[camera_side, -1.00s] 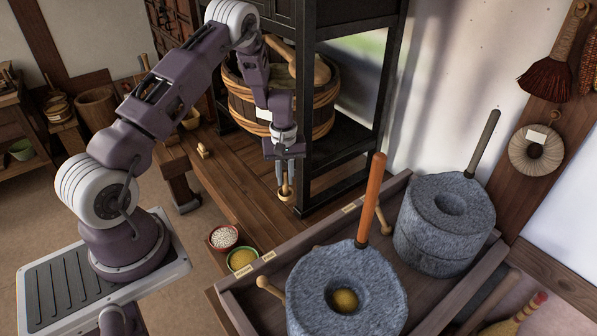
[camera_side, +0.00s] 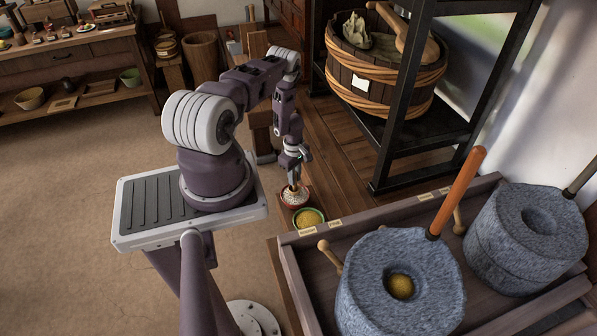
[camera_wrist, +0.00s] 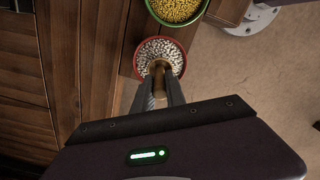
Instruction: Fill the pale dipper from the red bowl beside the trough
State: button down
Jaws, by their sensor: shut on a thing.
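My gripper (camera_side: 293,170) is shut on the pale wooden dipper (camera_side: 294,187) and points down at the red bowl. The dipper's lower end is at the bowl; its depth among the grains cannot be told. The red bowl (camera_side: 296,207) holds white grains and sits on the wooden bench beside the trough (camera_side: 380,212). In the wrist view, the dipper (camera_wrist: 158,68) is between the fingers (camera_wrist: 161,93), its far end over the white grains in the red bowl (camera_wrist: 184,62). Whether the dipper holds grains is hidden.
A green bowl (camera_side: 323,224) of yellow grains stands close beside the red bowl. Two grey stone querns (camera_side: 375,290) (camera_side: 490,245) stand in the trough. A wooden tub (camera_side: 350,75) sits on a black frame (camera_side: 385,165) behind. The bench left of the frame is largely clear.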

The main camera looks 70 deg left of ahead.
aim_at(295, 191)
jog(key=shift+f, duration=2.4)
jog(key=shift+r, duration=0.1)
jog(key=shift+r, duration=3.8)
